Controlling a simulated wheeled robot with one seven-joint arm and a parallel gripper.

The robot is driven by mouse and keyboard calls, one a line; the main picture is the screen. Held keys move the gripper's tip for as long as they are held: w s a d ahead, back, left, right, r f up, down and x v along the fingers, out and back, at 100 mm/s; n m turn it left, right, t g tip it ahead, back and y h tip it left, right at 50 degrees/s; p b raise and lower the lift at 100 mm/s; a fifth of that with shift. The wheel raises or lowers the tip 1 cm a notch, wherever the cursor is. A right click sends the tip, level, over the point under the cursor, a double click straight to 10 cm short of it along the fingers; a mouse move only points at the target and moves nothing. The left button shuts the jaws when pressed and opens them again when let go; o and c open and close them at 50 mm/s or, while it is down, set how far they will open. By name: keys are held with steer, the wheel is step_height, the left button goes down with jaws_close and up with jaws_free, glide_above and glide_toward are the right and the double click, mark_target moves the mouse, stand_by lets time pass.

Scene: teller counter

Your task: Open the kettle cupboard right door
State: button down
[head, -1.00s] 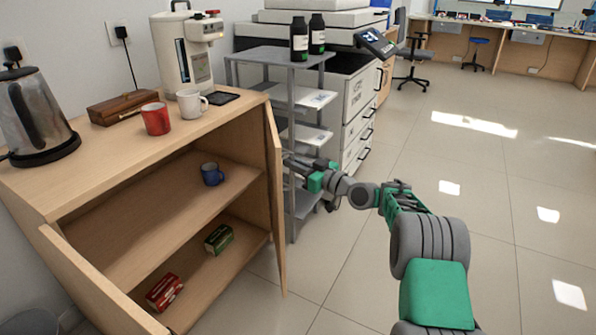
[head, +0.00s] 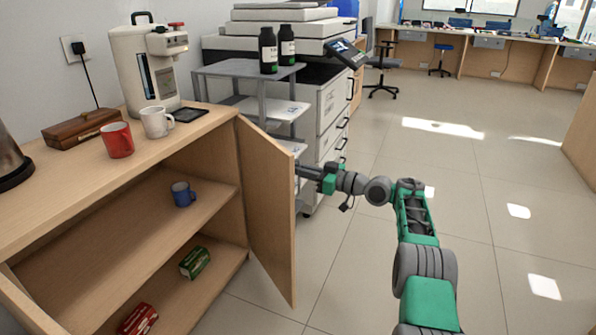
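The kettle cupboard (head: 215,128) is a light wood cabinet at the left, with its front open. Its right door (head: 268,215) stands swung well out, its inner face turned toward me. Its left door (head: 28,310) is also swung out, at the lower left. My gripper (head: 303,172) is at the right door's free edge, on the far, outer side. Its fingertips are small and partly hidden by the door, so I cannot tell whether they are open or shut, or whether they touch it.
A blue mug (head: 183,194), a green box (head: 195,262) and a red box (head: 138,320) are inside. Mugs, a wooden box (head: 82,128) and a white dispenser (head: 145,70) stand on top. A grey shelf cart (head: 245,70) and printer (head: 330,105) stand behind the door. Floor at right is clear.

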steer(key=shift+w+r, duration=0.15)
steer(key=shift+r, duration=0.05)
stand_by(0.3)
steer(key=c, duration=1.8)
jaws_free()
steer(key=shift+a+f, duration=0.1)
steer(key=shift+a, duration=0.05)
steer(key=shift+d+f, duration=0.1)
steer(key=shift+d, duration=0.2)
